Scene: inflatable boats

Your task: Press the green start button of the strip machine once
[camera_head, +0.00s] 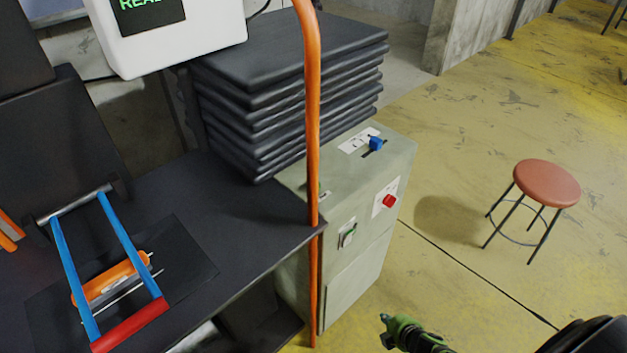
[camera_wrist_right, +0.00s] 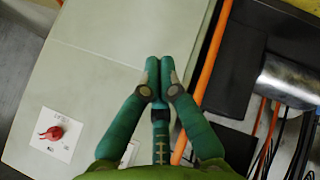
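The strip machine is a grey-green cabinet (camera_head: 350,285) right of the dark table. The red knob (camera_wrist_right: 52,132) shows there at left. The green button is not visible there. My left gripper is not in view.
An orange hose or pole (camera_head: 312,130) runs upright past the cabinet's left edge. The dark table (camera_head: 250,225) holds a blue-handled tool (camera_head: 120,235). Black slabs (camera_head: 290,60) are stacked behind. A red stool (camera_head: 547,183) stands on the open yellow floor at right.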

